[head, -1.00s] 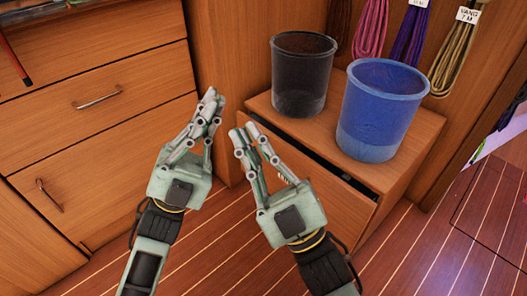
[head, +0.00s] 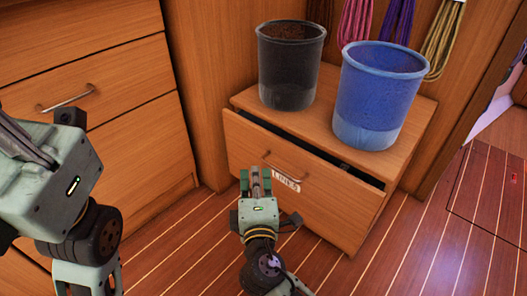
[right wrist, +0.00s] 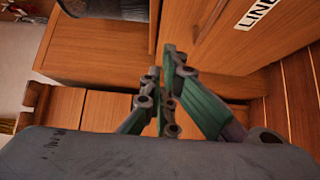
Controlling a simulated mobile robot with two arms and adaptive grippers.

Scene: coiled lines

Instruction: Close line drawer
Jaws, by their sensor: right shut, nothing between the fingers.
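The line drawer (head: 320,195) is in the low wooden cabinet in the head view. It stands slightly out, with a dark gap along its top edge. It has a metal handle (head: 279,166) and a white label (head: 286,180). In the right wrist view the drawer front (right wrist: 222,42) and part of its label (right wrist: 257,12) show at upper right. My right gripper (head: 256,176) is shut and empty in front of the drawer, left of the label; I cannot tell if it touches. My left gripper (head: 18,140) is at the left edge, its fingertips not clear.
A black bucket (head: 290,70) and a blue bucket (head: 378,95) stand on the cabinet top (head: 320,126). Coiled lines (head: 396,22) hang behind them. A larger drawer cabinet (head: 130,125) stands at left. The striped floor (head: 400,250) is clear at lower right.

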